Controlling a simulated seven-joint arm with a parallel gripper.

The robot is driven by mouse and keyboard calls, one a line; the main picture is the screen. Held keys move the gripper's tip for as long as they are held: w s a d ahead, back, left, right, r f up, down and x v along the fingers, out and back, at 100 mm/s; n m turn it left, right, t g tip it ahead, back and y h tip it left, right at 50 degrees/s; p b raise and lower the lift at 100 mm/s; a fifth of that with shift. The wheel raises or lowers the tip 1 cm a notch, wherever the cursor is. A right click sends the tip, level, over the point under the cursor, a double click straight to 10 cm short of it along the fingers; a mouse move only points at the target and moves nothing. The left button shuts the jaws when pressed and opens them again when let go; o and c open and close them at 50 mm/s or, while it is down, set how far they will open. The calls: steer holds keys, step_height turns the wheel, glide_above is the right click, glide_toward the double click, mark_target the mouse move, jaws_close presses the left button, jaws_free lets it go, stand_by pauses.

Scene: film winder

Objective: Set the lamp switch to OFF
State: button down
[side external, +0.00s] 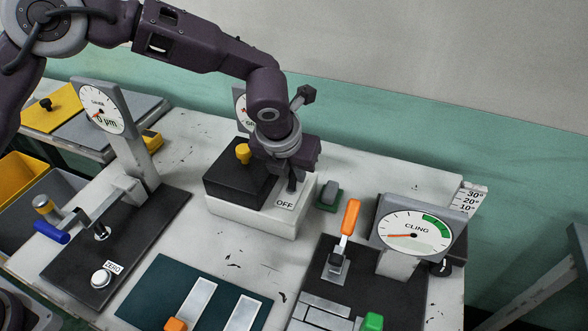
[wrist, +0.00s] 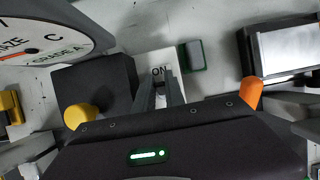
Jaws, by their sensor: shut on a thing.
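The lamp switch is on a white base (side external: 250,218) beside a black block with a yellow knob (side external: 243,153). An OFF label (side external: 285,203) shows on the base's near side, and an ON label (wrist: 159,70) shows just beyond my fingertips in the wrist view. My gripper (side external: 291,186) points down over the white panel, with its fingers close together around the switch. The fingers also show in the wrist view (wrist: 160,92). They hide the switch lever, so I cannot tell exactly which way it leans.
A small green-edged block (side external: 329,195) stands right of the switch base. An orange-handled lever (side external: 350,217) and the CLING gauge (side external: 413,234) are further right. A gauge on a post (side external: 102,108) and a blue-handled crank (side external: 52,232) stand left.

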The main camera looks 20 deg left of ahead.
mark_target(293, 178)
steer(key=shift+s, duration=0.1)
steer(key=t, duration=0.1)
steer(key=s+t, duration=0.1)
steer(key=t, duration=0.2)
steer(key=shift+s+d+r+t, duration=0.1)
steer(key=shift+s+d+t, duration=0.05)
steer(key=shift+s+t, duration=0.25)
steer(key=shift+s+f+t, duration=0.1)
steer(key=shift+s+t, duration=0.15)
steer(key=shift+t, duration=0.6)
steer(key=shift+s+f+t, duration=0.1)
steer(key=shift+s+t, duration=0.15)
steer(key=shift+t, duration=0.55)
steer(key=shift+s+f+t, duration=0.1)
steer(key=shift+s+t, duration=0.15)
steer(key=shift+t, duration=0.6)
steer(key=c, duration=1.4)
jaws_free()
steer(key=v, duration=0.7)
